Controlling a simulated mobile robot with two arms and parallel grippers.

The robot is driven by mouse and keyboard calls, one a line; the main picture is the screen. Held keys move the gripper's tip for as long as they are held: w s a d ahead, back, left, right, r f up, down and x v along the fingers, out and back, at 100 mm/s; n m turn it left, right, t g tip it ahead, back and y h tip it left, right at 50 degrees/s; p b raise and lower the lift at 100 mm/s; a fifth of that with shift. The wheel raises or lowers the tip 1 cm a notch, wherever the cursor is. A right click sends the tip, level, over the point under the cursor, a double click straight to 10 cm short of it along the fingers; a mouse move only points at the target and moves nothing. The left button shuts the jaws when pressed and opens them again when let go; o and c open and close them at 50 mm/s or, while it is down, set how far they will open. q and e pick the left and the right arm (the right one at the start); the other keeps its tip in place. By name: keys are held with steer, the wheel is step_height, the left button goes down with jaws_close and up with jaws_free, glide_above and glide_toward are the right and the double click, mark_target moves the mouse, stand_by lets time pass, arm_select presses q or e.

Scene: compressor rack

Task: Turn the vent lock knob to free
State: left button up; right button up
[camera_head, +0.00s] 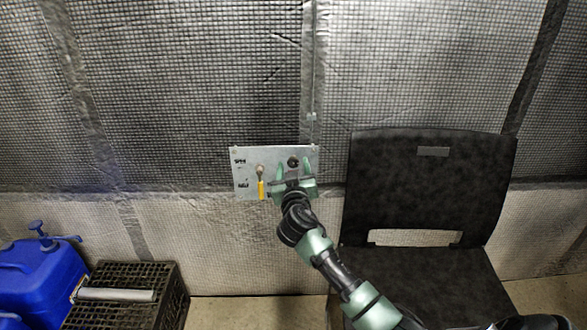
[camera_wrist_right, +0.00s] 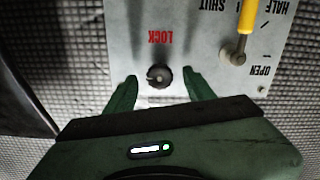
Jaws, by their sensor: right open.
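The vent lock knob (camera_head: 293,161) is a small dark round knob on a pale metal panel (camera_head: 246,180) fixed to the wall. In the right wrist view the knob (camera_wrist_right: 158,76) sits beside the red word LOCK, which appears upside down. My right gripper (camera_head: 294,172) is open at the panel. Its green fingertips (camera_wrist_right: 158,82) stand on either side of the knob, with gaps between them and it. A lever with a yellow handle (camera_head: 262,189) is on the same panel, left of the knob; it also shows in the right wrist view (camera_wrist_right: 246,18). My left gripper is not in view.
A black chair (camera_head: 430,190) stands right of the panel, beside my right arm. A blue container (camera_head: 40,275) and a black crate (camera_head: 170,300) with a pale bar are at lower left. The quilted wall around the panel is clear.

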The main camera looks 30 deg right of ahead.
jaws_close()
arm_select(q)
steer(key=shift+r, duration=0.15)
arm_select(e)
steer(key=shift+n+p, duration=0.5)
steer(key=shift+n, duration=0.6)
steer(key=n+p, duration=0.3)
steer(key=n, duration=0.4)
steer(key=n+p, duration=0.3)
steer(key=n, duration=0.4)
arm_select(q)
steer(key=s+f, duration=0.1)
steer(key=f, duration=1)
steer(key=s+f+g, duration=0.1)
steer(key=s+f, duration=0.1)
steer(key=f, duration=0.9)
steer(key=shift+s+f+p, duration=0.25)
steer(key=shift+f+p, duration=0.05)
steer(key=shift+p, duration=0.05)
arm_select(e)
steer(key=shift+f+n, duration=0.1)
steer(key=shift+n, duration=0.9)
